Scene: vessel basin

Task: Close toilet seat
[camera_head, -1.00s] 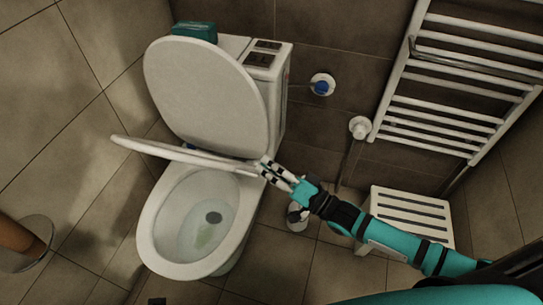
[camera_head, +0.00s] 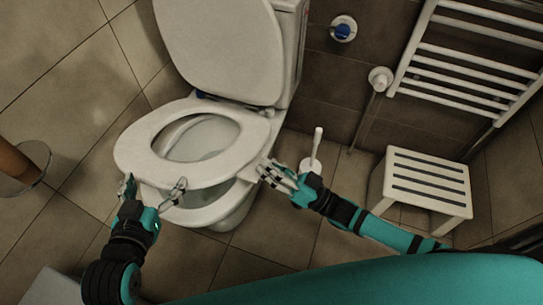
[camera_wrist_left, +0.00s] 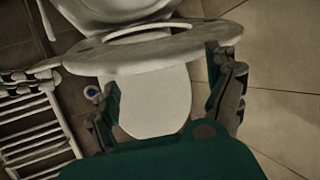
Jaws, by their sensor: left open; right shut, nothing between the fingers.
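The white toilet seat ring (camera_head: 140,150) is lowered close over the toilet bowl (camera_head: 225,213), slightly tilted, with a gap showing at its front. The white lid (camera_head: 222,50) stands raised behind it. My left gripper (camera_head: 154,188) is open at the front left edge of the seat, with a finger on either side of the edge area; contact is unclear. My right gripper (camera_head: 272,172) is shut and empty at the seat's right front edge. In the left wrist view the seat (camera_wrist_left: 180,45) lies across the top, near the open left fingers (camera_wrist_left: 163,92).
A white slatted stool (camera_head: 428,180) and a toilet brush in its holder (camera_head: 312,165) stand to the right. A towel radiator (camera_head: 465,65) is on the wall. A brown cylinder on a round base (camera_head: 15,165) is at the far left.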

